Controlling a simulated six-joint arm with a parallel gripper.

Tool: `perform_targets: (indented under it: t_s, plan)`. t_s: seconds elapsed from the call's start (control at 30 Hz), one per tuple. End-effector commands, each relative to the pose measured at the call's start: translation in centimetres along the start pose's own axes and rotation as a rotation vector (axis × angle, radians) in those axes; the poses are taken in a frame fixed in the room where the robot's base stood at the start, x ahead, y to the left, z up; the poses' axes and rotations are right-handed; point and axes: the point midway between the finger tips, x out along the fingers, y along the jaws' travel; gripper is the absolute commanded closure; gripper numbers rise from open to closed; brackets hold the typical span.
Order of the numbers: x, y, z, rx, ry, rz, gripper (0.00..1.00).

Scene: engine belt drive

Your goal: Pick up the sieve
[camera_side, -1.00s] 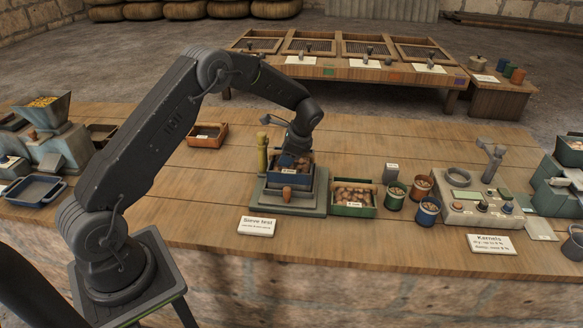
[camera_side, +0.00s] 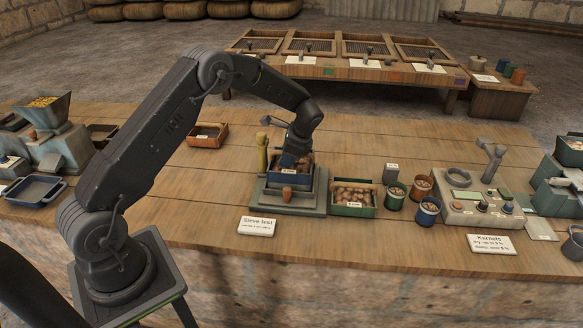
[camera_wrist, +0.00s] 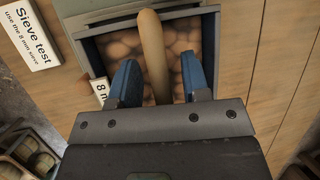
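The sieve (camera_side: 306,171) is a blue box with a white label, seated on the grey-green sieve-test stand (camera_side: 318,207). In the wrist view its dark-rimmed tray (camera_wrist: 97,55) holds brown nuts. My gripper (camera_wrist: 162,85) points down over it, its two blue fingers apart. A tan rounded rod (camera_wrist: 152,45) shows between the fingers, with a narrow gap visible on each side. I cannot tell whether the rod is fixed to the sieve. The side view hides the fingertips' depth in the sieve.
A green box of nuts (camera_side: 353,211) stands close on the right, with several cups beyond. A yellow upright post (camera_side: 262,153) stands close on the left. The Sieve test sign (camera_side: 257,227) is in front. Open table lies behind.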

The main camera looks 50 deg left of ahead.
Motion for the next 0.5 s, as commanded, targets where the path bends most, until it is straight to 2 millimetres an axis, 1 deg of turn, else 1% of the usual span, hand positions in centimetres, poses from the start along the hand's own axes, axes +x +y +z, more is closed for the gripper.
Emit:
perform_targets:
  t_s: [0.03,0.07,0.4,0.43,0.5]
  plan:
    - [0.01,0.00,0.00,0.000,0.000,0.000,0.62]
    - [0.01,0.00,0.00,0.000,0.000,0.000,0.65]
    - [0.01,0.02,0.00,0.000,0.000,0.001,0.97]
    - [0.01,0.02,0.00,0.000,0.000,0.001,1.00]
    - [0.01,0.02,0.00,0.000,0.000,0.001,1.00]
